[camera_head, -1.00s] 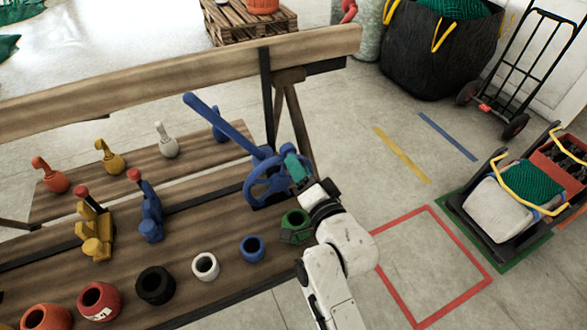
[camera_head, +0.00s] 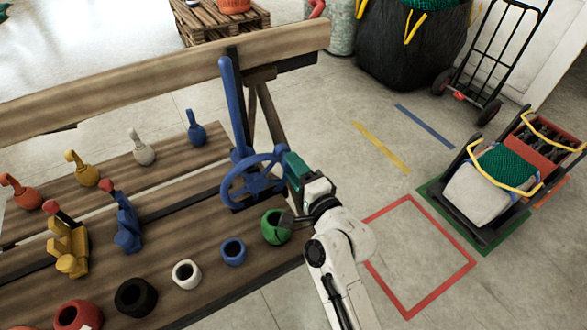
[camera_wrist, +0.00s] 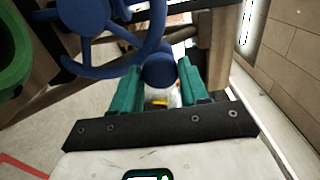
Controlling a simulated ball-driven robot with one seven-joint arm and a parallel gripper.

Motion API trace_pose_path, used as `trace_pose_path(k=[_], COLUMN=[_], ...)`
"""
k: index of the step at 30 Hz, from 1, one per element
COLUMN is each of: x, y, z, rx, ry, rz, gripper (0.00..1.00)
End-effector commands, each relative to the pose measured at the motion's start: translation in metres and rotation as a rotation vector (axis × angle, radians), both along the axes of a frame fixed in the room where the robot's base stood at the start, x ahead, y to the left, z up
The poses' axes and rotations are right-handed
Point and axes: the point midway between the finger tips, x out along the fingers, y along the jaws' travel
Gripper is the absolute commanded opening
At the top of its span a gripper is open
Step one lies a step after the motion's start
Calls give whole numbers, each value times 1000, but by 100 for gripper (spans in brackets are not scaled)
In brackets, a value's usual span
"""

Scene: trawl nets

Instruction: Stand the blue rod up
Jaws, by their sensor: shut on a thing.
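The blue rod (camera_head: 234,110) rises from beside the blue handwheel (camera_head: 236,183) on the wooden bench. It stands nearly upright in the head view, its top leaning slightly left. My gripper (camera_head: 289,172) is at the right side of the wheel, away from the rod. In the wrist view, my gripper's green jaws (camera_wrist: 158,85) are shut on a rounded blue part at the rim of the handwheel (camera_wrist: 130,65). The wheel's hub also shows there at the upper left. The rod cannot be clearly made out in the wrist view.
A green ring-shaped pot (camera_head: 276,227) sits just below my gripper, with a blue pot (camera_head: 233,251) left of it. A blue lever (camera_head: 126,223) and a yellow one (camera_head: 66,246) stand farther left. A wooden rail (camera_head: 150,75) runs behind the rod.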

Motion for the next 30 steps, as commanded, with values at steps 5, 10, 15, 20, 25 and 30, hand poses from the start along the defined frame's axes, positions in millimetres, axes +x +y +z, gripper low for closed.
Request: trace_pose_path(k=[5,10,15,20,25,30], x=[2,2,1,1,0,-9], y=[-3,-3,-2,-1,-1,-8], z=[-1,-1,-1,-1,-1,-3], rx=[5,5,5,4,4,4], ry=[5,5,6,4,4,5], rz=[-5,-5,-4,-2,-1,-2], gripper=[0,0,59,69,69,69])
